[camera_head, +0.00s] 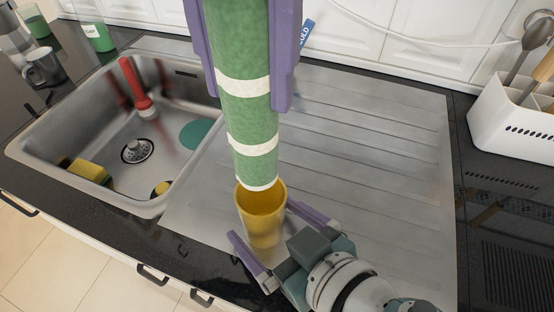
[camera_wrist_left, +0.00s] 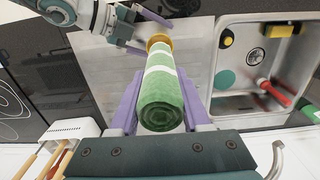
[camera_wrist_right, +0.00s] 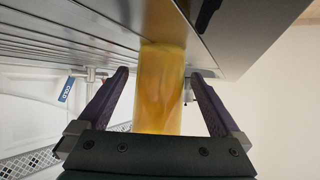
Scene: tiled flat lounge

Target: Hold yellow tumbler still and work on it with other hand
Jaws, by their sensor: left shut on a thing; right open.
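The yellow tumbler (camera_head: 262,226) stands upright on the steel drainboard, its mouth facing up. My right gripper (camera_head: 263,222) is open, its purple fingers on either side of the tumbler with gaps; the right wrist view shows the tumbler (camera_wrist_right: 160,85) between them. My left gripper (camera_head: 250,100) is shut on a green roll (camera_head: 248,115) with pale bands, held lengthwise and nearly upright. The roll's lower end is at the tumbler's mouth; I cannot tell how far inside it reaches. In the left wrist view the roll (camera_wrist_left: 160,100) hides most of the tumbler (camera_wrist_left: 158,39).
A steel sink (camera_head: 100,185) lies left, with a red-handled brush (camera_head: 136,85), a yellow sponge (camera_head: 88,170) and a drain. A white utensil holder (camera_head: 510,120) stands right. The ribbed drainboard (camera_head: 385,140) is clear.

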